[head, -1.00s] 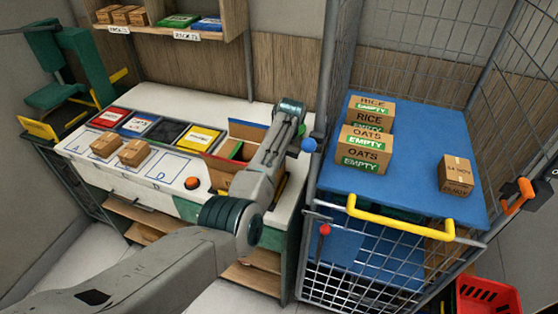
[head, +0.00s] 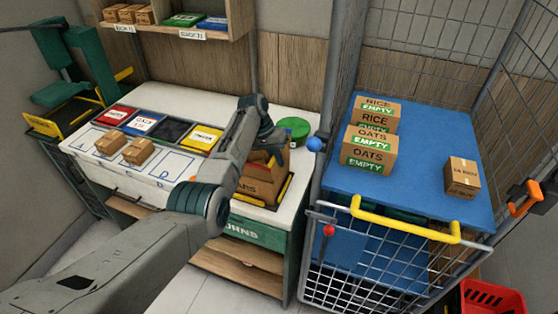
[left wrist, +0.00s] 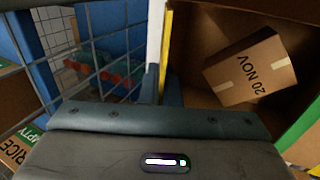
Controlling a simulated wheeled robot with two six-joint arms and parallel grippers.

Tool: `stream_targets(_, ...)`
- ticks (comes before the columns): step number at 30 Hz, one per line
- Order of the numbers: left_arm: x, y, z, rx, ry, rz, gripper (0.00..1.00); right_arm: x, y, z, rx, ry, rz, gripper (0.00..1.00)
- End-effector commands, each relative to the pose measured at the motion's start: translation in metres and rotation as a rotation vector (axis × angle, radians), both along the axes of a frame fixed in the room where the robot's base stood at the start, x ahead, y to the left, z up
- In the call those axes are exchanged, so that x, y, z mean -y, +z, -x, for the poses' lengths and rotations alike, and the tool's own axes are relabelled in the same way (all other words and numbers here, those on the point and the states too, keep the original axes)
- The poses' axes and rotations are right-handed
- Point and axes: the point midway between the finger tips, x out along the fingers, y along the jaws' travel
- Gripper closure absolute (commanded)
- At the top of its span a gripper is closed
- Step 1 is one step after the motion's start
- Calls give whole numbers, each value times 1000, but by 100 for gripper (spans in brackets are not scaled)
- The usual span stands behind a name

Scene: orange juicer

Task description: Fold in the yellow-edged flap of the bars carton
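The bars carton (head: 262,190) stands at the right end of the white bench, partly hidden by my left arm. In the left wrist view its open inside (left wrist: 215,45) shows a small brown box (left wrist: 250,70) marked "20 NOV". A yellow-edged flap (left wrist: 166,40) stands upright, nearly edge-on, at the carton's left side. A green edge (left wrist: 302,125) shows at the right. My left gripper (head: 272,150) points down at the carton. Its fingertips (left wrist: 161,90) look close together beside the flap; contact is unclear. My right gripper is not in view.
A wire cage trolley (head: 390,260) with a blue shelf (head: 420,200) stands close right of the bench. It carries cartons marked rice and oats (head: 368,150) and a small box (head: 462,178). A green round object (head: 294,128) sits behind the bars carton. Two small boxes (head: 138,151) lie on the bench's left.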

Motion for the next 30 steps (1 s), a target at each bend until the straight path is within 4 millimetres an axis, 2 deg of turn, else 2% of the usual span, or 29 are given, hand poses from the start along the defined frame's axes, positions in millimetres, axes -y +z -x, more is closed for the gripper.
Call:
stream_targets(18,-2,-2,0,-19,0,51,100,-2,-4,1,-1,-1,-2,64)
stream_targets(22,-2,-2,0,-19,0,51,76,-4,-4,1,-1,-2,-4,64)
stream_targets(30,-2,-1,0,-18,0,51,75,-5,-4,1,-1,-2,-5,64)
